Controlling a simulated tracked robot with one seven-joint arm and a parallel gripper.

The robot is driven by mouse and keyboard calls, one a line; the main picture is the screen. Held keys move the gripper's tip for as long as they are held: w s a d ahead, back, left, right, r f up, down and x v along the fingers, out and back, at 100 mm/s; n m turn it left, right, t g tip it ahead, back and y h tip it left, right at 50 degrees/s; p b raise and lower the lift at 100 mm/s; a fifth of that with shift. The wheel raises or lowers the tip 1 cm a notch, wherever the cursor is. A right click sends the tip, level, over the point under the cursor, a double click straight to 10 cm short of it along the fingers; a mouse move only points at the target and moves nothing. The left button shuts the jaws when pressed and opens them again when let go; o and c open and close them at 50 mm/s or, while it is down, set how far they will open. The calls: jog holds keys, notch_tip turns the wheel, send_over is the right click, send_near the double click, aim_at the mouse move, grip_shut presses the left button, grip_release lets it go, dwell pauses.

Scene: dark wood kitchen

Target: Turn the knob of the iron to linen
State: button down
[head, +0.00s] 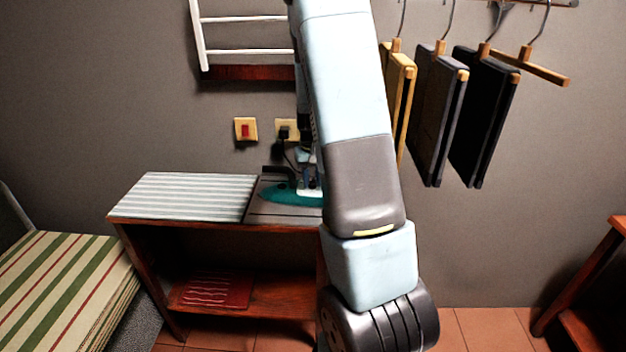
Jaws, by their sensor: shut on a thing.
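The iron (287,194) is teal and sits on the dark right part of the wooden ironing stand, left of my arm. My gripper (308,183) points down over the iron, partly hidden behind my arm. It is shut on the upper part of the iron. The knob and its fabric markings are too small and covered to make out, so I cannot tell the knob's setting.
The wooden stand (138,225) has a grey striped pad (185,195) on its left and a red patterned item (216,291) on its lower shelf. A socket with a plug (284,132) and a red switch (245,129) are on the wall. Dark hanging cloths (440,110) are right of my arm.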

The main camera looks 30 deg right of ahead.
jog(key=m, duration=0.6)
jog(key=shift+m, duration=0.3)
jog(key=m, duration=0.5)
jog(key=shift+m, duration=0.4)
jog(key=c, duration=0.8)
grip_release()
jog(key=shift+c, duration=0.2)
notch_tip(320, 180, up, 14)
jog(key=shift+f, duration=0.15)
